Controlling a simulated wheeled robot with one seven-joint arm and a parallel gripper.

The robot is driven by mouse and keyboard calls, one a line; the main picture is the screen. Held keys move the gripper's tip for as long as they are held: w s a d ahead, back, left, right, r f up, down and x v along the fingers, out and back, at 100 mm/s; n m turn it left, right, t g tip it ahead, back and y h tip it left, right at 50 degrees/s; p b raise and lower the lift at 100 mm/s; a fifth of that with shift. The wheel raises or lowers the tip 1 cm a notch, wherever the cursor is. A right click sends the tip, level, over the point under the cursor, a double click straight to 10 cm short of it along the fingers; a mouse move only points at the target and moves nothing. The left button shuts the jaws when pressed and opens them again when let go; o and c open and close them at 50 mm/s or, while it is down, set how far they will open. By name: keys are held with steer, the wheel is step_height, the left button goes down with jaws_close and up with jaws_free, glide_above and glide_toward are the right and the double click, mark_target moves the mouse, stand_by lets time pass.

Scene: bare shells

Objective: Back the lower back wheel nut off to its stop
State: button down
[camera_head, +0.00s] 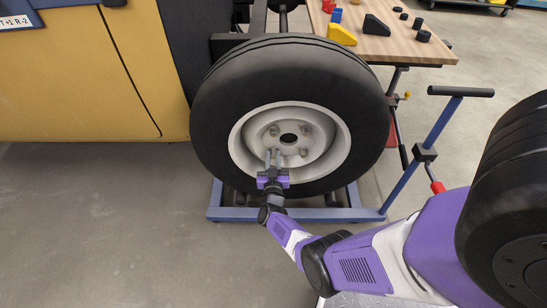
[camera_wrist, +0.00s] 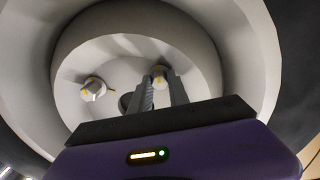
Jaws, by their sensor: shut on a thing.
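The wheel (camera_head: 215,100) has a black tyre and a pale grey rim with a dark centre hole (camera_head: 289,139). Around the hole sit wheel nuts: an upper left nut (camera_head: 273,130), an upper right nut (camera_head: 303,127) and a lower right nut (camera_head: 303,152). My gripper (camera_head: 273,153) reaches in from below and is shut on the lower left nut, which its fingers mostly hide in the head view. In the wrist view this nut (camera_wrist: 159,72), with a yellow mark, shows between the fingertips. Another yellow-marked nut (camera_wrist: 94,88) stands clear to the left.
A blue stand (camera_head: 240,213) with an upright handle (camera_head: 428,145) is under and right of the wheel. A yellow body panel (camera_head: 75,85) is at left. A wooden table (camera_head: 400,45) with small blocks is behind. The floor at front left is clear.

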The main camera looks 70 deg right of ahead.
stand_by(0.4)
steer(key=c, duration=1.3)
jaws_free()
steer(key=shift+o, duration=0.2)
steer(key=shift+a, duration=0.1)
steer(key=p+v, duration=0.3)
steer(key=v, duration=0.4)
steer(key=shift+s+a, duration=0.2)
steer(key=shift+a, duration=0.15)
